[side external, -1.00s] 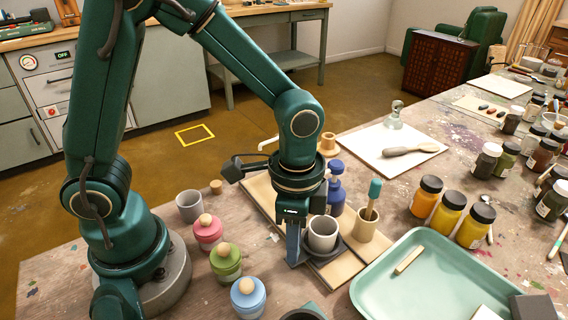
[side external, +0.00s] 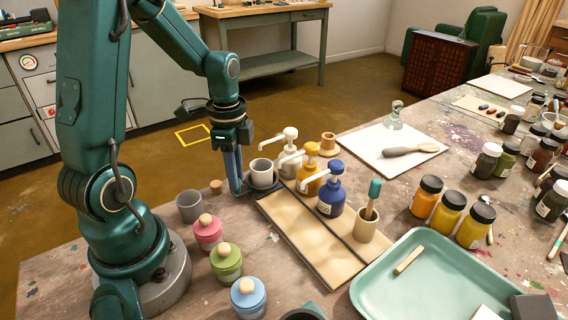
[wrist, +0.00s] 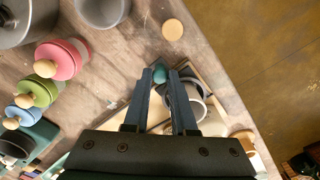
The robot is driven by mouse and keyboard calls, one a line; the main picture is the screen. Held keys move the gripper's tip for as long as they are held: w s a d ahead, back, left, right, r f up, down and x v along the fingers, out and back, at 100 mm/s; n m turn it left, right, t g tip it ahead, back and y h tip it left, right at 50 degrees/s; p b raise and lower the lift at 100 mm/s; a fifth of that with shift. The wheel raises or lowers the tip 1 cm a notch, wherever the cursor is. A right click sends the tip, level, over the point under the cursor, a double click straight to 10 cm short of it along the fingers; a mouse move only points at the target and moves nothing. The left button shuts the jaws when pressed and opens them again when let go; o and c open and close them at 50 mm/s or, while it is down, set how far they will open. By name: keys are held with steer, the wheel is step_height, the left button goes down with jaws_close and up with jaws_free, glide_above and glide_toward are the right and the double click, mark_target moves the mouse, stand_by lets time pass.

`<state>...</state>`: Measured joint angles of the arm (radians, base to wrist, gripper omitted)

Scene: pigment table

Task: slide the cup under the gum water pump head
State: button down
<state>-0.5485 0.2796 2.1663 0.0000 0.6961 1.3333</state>
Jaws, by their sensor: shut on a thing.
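The pale grey cup (side external: 262,179) stands upright on a dark sliding carriage (side external: 277,187) at the far end of the wooden track board (side external: 297,229). The white pump (side external: 290,139) is just behind it; its spout tip appears just above the cup's rim. The yellow pump (side external: 309,172) and blue pump (side external: 331,197) stand nearer along the track. I cannot read which holds gum water. My gripper (side external: 236,190) points down left of the cup. In the wrist view its fingers (wrist: 161,82) are shut on a small teal knob (wrist: 159,73), beside the cup (wrist: 194,104).
Pink (side external: 208,232), green (side external: 226,262) and blue (side external: 248,298) lidded jars and a grey cup (side external: 189,206) stand to the left. A mint tray (side external: 440,280) lies at front right.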

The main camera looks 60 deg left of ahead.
steer(key=shift+a, duration=0.35)
steer(key=c, duration=0.7)
jaws_free()
steer(key=shift+c, duration=0.2)
steer(key=shift+r, duration=2.6)
